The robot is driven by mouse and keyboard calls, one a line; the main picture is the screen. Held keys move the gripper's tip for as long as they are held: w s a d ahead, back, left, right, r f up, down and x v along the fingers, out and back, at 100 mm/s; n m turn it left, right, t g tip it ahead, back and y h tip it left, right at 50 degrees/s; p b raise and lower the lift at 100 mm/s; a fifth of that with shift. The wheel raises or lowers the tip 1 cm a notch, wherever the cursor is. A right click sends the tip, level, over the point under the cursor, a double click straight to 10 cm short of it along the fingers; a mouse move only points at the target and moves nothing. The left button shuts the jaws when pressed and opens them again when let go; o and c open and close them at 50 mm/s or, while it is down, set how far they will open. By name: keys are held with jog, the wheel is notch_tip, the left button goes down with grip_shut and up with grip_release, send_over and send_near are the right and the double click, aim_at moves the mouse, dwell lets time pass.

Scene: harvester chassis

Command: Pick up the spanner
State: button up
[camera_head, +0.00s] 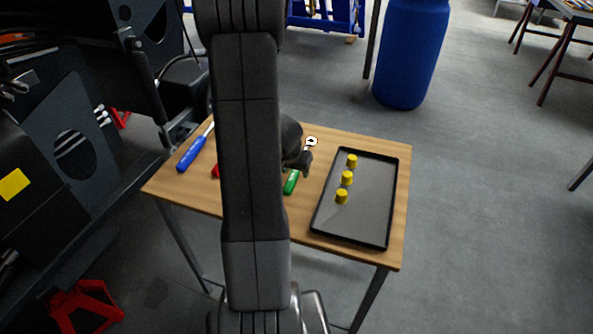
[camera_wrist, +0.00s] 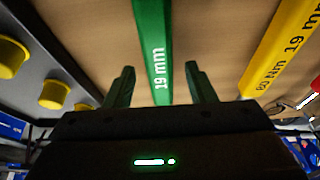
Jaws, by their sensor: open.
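The green spanner (camera_head: 291,182), marked 19 mm, lies on the wooden table, left of the tray. In the head view my gripper (camera_head: 303,163) is over its middle and partly hides it. In the wrist view the green spanner (camera_wrist: 153,45) runs lengthwise between the two fingertips of my gripper (camera_wrist: 161,82). The jaws are open, with a gap visible on both sides of the spanner. I cannot tell how far above the table the fingertips are.
A black tray (camera_head: 366,222) holds three yellow cylinders (camera_head: 347,178) to the right. A yellow tool (camera_wrist: 282,45) marked 19 mm lies right of the spanner in the wrist view. A blue-handled tool (camera_head: 190,158) lies at the table's left. My arm hides the table's middle.

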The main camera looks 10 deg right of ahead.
jog(key=shift+f+b, duration=0.25)
jog(key=shift+b, duration=0.1)
dwell(0.4)
grip_shut()
